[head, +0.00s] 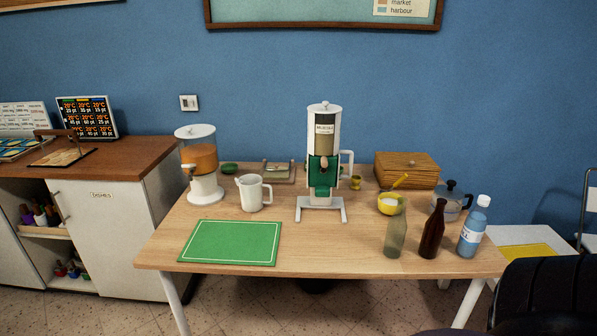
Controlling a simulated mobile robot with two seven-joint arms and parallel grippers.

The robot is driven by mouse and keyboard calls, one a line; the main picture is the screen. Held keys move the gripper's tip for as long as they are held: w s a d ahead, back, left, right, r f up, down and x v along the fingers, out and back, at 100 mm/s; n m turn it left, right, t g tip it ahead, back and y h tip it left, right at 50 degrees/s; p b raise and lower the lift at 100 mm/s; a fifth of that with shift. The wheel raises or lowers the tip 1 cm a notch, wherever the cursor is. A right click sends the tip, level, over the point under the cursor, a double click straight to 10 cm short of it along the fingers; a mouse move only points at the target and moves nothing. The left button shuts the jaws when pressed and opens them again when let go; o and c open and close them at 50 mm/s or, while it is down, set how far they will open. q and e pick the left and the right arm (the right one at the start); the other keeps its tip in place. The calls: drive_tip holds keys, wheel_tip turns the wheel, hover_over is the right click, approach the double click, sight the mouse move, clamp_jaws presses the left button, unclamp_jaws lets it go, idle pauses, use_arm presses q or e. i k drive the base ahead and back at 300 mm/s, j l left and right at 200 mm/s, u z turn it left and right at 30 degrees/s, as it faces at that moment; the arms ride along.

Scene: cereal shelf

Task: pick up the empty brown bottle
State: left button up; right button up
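A dark brown bottle (432,232) stands upright near the front right of the wooden table (330,245). It is between a grey-green glass bottle (395,235) on its left and a clear blue water bottle (473,230) with a white cap on its right. The brown glass is too dark to tell whether anything is inside. Neither of my grippers shows in the head view.
A yellow bowl (391,206) and a moka pot (449,206) stand behind the bottles. A cereal dispenser (322,160), white jug (252,194), juice dispenser (200,165) and wooden box (406,172) stand farther back or left. A green mat (230,243) lies front left. The front middle is clear.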

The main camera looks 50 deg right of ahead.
sight(433, 233)
drive_tip(key=z, duration=2.4)
